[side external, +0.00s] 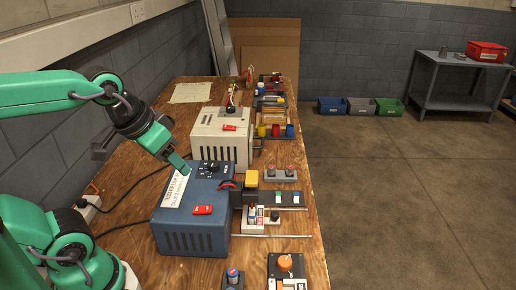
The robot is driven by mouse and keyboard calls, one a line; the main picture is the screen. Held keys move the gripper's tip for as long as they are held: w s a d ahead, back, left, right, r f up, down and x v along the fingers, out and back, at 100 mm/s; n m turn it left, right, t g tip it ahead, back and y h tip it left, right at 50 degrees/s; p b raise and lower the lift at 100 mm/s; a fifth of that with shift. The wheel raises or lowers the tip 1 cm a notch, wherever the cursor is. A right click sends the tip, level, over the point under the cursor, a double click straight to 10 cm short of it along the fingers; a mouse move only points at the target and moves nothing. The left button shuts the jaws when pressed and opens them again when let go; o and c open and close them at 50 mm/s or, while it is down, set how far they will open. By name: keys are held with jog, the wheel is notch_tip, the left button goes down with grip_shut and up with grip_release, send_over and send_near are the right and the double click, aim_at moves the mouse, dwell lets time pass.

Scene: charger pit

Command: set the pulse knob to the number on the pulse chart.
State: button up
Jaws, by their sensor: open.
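A blue box (192,238) with side vents stands on the wooden bench. A small black knob (212,167) with pale marks around it sits on its top; its setting is too small to read. A white card (175,187) with dark print lies on the box top, left of the knob; it may be the pulse chart, but I cannot read its number. My gripper (180,163) is open and empty. Its green tip is just above the box's back left part, left of the knob and apart from it.
A red switch (202,210) is on the box's front top. A cream box (221,140) stands behind. A yellow block (251,178), a red-and-black clamp-like part (229,185) and small parts crowd the right side. An orange knob (285,262) sits at the front. Black cables run left.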

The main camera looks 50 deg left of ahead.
jog(key=w+a+n+g, duration=0.3)
jog(key=w+a+n, duration=0.15)
jog(key=w, duration=0.35)
jog(key=n+g, duration=0.2)
jog(key=n, duration=0.4)
send_over(213, 163)
notch_tip(213, 163, down, 4)
jog(key=shift+f, duration=0.2)
jog(key=shift+f, duration=0.1)
jog(key=shift+f, duration=3.85)
jog(key=c, duration=1)
